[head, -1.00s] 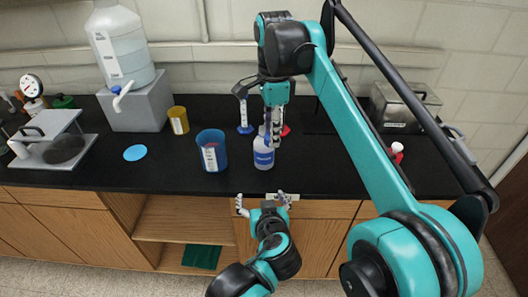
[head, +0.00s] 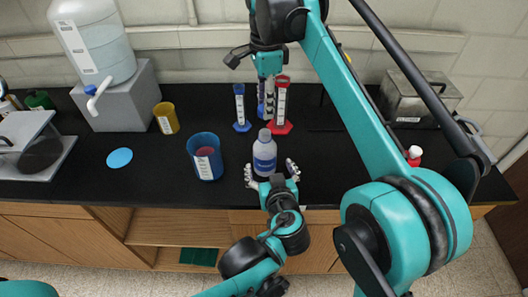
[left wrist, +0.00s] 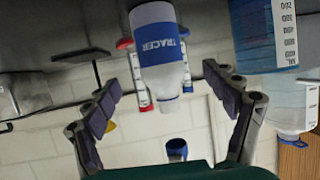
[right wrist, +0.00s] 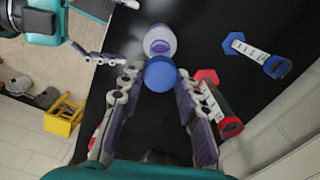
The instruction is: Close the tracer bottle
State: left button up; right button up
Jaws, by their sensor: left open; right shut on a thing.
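The tracer bottle (head: 264,160) stands upright on the black counter, white with a blue label, its neck uncapped. Its open mouth (right wrist: 159,44) shows in the right wrist view. My left gripper (head: 271,171) is open, its fingers spread to either side of the bottle's front, not closed on it; the left wrist view shows the bottle (left wrist: 160,60) between the fingers. My right gripper (head: 265,108) is shut on a blue cap (right wrist: 161,73), held above the counter behind the bottle in the head view. The fingers partly hide the cap.
A blue graduated cylinder (head: 239,106) and a red one (head: 281,106) stand close behind the bottle. A blue cup (head: 205,156) is to its left, with a yellow cup (head: 166,118) farther left.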

pick_arm(q)
jog(key=shift+s, duration=0.15)
jog(key=x, duration=1.2)
jog(key=shift+f, duration=0.1)
jog(key=c, duration=1.9)
jog(key=shift+c, duration=0.2)
